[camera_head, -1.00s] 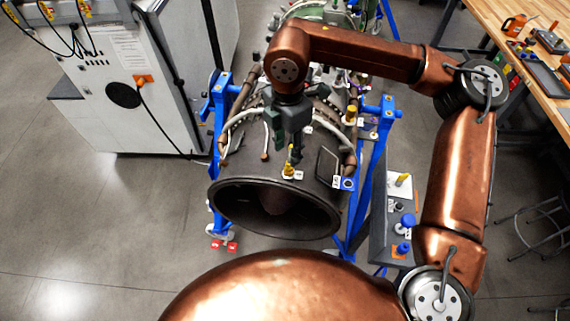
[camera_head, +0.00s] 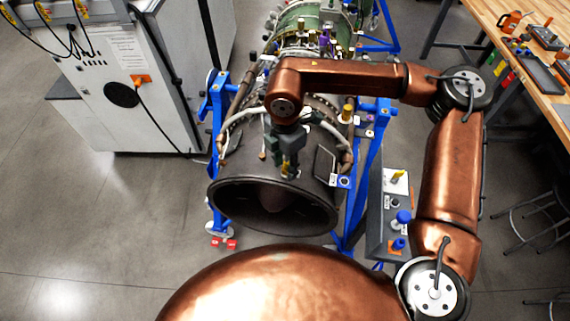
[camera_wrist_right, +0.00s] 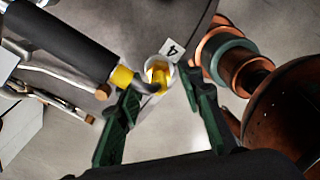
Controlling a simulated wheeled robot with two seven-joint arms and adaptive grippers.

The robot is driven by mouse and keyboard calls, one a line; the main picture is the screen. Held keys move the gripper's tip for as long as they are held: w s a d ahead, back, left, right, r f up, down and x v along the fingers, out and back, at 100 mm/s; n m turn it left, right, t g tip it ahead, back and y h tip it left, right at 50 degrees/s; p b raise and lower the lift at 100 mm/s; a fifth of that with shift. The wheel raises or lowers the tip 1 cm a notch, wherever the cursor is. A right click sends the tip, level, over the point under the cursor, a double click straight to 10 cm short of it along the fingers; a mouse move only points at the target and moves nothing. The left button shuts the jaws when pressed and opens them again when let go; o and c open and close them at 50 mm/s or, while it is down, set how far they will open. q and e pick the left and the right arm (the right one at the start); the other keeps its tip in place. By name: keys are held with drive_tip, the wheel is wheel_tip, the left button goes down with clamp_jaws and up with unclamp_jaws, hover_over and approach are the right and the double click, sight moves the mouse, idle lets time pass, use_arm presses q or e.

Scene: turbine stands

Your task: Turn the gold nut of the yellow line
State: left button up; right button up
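The gold nut (camera_wrist_right: 160,72) shows in the right wrist view as a small yellow piece on a round white base, beside a white label (camera_wrist_right: 172,49) marked 4. A black tube (camera_wrist_right: 62,38) with a yellow band (camera_wrist_right: 122,77) ends just left of it. My right gripper (camera_wrist_right: 163,86) has its two green fingers apart, one on each side of the nut; contact cannot be told. In the head view my right gripper (camera_head: 287,168) points down over the front of the dark engine (camera_head: 240,190) and hides the nut. My left gripper is not in view.
The engine sits in a blue stand (camera_head: 214,105). A grey panel (camera_head: 376,225) with blue knobs and a yellow piece is at its right. A white cabinet (camera_head: 120,70) stands left, a wooden workbench (camera_head: 520,60) right. Open floor lies at the lower left.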

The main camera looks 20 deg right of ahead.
clamp_jaws()
idle(0.3)
drive_tip(key=n+b, duration=0.2)
drive_tip(key=shift+f+b, duration=0.15)
drive_tip(key=shift+b, duration=0.2)
drive_tip(key=n+b, duration=0.4)
drive_tip(key=n, duration=0.1)
drive_tip(key=n+b, duration=0.2)
drive_tip(key=n, duration=0.1)
drive_tip(key=shift+s+d, duration=0.1)
drive_tip(key=shift+d, duration=0.1)
drive_tip(key=n, duration=0.2)
drive_tip(key=n+b, duration=0.1)
drive_tip(key=n, duration=0.1)
drive_tip(key=shift+d+r+n+b, duration=0.1)
drive_tip(key=shift+r+n+b, duration=0.1)
drive_tip(key=shift+n+b, duration=0.15)
